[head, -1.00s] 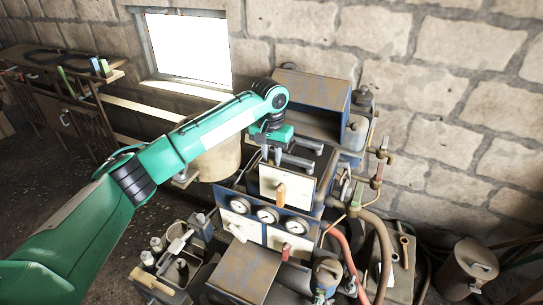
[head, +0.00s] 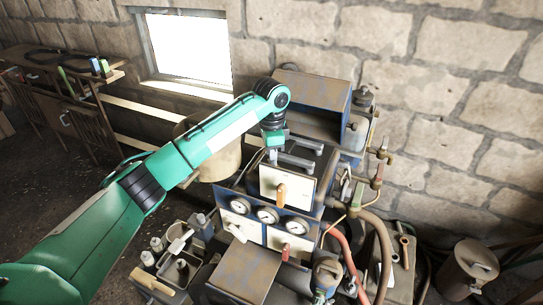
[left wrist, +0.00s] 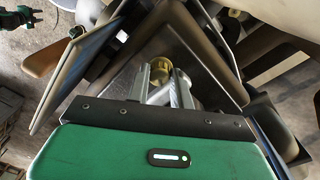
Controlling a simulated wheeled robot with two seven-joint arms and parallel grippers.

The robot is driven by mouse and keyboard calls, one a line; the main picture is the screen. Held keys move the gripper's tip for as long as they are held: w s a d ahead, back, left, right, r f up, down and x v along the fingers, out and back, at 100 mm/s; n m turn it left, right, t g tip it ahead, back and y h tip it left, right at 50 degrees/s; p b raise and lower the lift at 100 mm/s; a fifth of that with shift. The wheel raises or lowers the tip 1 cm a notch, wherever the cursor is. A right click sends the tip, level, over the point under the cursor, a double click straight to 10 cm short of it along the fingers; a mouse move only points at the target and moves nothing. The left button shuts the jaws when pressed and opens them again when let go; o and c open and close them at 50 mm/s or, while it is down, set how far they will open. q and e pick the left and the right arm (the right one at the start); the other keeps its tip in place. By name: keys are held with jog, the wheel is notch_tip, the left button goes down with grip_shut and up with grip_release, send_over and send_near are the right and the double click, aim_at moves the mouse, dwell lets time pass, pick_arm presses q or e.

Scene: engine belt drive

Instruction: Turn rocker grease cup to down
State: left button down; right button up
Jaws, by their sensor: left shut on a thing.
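My left gripper (head: 274,156) reaches down over the top of the blue and rusty engine unit, behind its pale front panel (head: 287,187). In the head view the cup is hidden by the gripper. My right gripper cannot be made out.
Grey bars (head: 299,161) lie close beside the gripper on the engine top. An orange handle (head: 281,191) and several gauges (head: 267,215) are on the front. Pipes and hoses (head: 384,250) run at the right. A rusty box (head: 312,88) stands behind.

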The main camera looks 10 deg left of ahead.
pick_arm(q)
jog(key=m, duration=0.5)
jog(key=shift+m, duration=0.3)
jog(key=shift+w+m, duration=0.1)
jog(key=shift+m, duration=2.1)
jog(key=c, duration=1.2)
grip_release()
jog(key=shift+c, duration=0.2)
